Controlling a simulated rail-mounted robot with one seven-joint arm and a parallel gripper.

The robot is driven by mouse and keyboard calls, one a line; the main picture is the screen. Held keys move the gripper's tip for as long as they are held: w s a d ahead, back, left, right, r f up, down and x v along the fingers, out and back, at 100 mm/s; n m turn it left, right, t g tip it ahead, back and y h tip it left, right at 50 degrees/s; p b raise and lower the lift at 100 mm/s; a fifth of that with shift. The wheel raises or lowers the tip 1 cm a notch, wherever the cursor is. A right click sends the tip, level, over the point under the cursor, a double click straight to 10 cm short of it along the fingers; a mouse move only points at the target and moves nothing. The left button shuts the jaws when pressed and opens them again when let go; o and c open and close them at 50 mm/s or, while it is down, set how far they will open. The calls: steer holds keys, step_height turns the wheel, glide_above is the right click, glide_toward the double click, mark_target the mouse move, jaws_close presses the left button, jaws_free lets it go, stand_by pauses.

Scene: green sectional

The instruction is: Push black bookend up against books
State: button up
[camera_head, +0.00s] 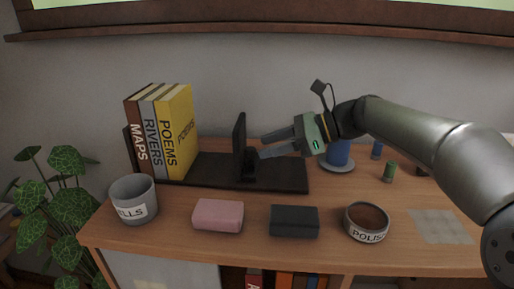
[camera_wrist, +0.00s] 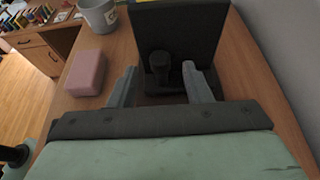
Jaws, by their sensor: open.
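The black bookend (camera_head: 240,146) stands upright on a dark flat board (camera_head: 285,175), with a clear gap between it and the books. The books (camera_head: 163,132), labelled MAPS, RIVERS and POEMS, stand upright at the board's left end. My gripper (camera_head: 263,146) is open just right of the bookend, its fingers pointing left at it. In the wrist view the bookend plate (camera_wrist: 178,40) is ahead, and its dark knob (camera_wrist: 160,66) lies between the fingertips (camera_wrist: 160,84). I cannot tell whether the fingers touch it.
A grey pot (camera_head: 133,200), a pink block (camera_head: 218,215), a dark block (camera_head: 294,221) and a bowl labelled POLISH (camera_head: 367,222) line the front. A blue cup (camera_head: 338,153) stands on a saucer behind my gripper. The board between books and bookend is clear.

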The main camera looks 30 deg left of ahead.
mark_target(257, 170)
steer(key=shift+x, duration=1.9)
